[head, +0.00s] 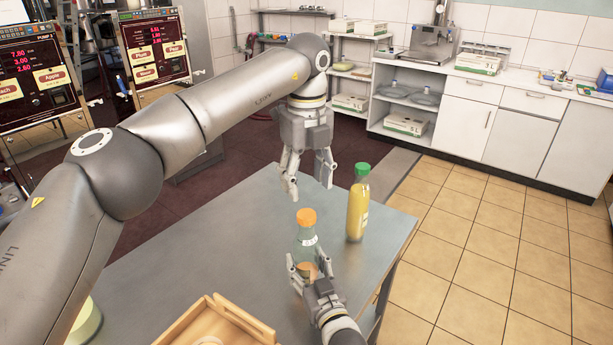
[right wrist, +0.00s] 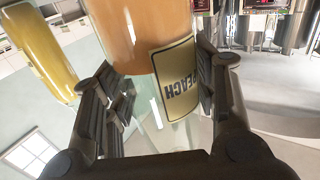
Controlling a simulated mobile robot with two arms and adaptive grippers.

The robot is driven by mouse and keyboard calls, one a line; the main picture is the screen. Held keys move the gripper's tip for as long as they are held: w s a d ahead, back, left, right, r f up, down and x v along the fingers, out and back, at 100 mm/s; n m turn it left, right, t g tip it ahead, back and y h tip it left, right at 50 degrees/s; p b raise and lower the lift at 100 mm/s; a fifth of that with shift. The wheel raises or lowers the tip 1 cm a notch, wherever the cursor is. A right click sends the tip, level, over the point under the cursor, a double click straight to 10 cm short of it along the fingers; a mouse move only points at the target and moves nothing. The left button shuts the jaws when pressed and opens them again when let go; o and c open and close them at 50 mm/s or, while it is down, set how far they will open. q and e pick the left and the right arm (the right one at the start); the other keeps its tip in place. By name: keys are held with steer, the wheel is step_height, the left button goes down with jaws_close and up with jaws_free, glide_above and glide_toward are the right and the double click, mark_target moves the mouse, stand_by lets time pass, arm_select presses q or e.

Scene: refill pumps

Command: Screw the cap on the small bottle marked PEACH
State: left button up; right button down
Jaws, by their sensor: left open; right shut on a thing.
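The small bottle (head: 307,241) stands upright on the grey table. The right wrist view shows its orange contents (right wrist: 135,40) and its PEACH label (right wrist: 180,82). An orange cap (head: 306,217) sits on its mouth; I cannot tell how tightly it is seated.
A yellow bottle with a green cap (head: 357,212) stands to the right near the table edge. A wooden tray (head: 246,319) and a pale yellow-green container (head: 86,323) are at the near side. The table's (head: 235,225) middle left is clear. Two pump screens (head: 156,52) stand back left.

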mark_target(306, 214)
arm_select(q)
step_height(306, 214, down, 8)
steer(key=shift+r, duration=0.15)
stand_by(0.4)
steer(key=c, duration=1.2)
steer(key=shift+o, duration=0.2)
steer(key=m, duration=2.4)
steer(key=o, duration=1.2)
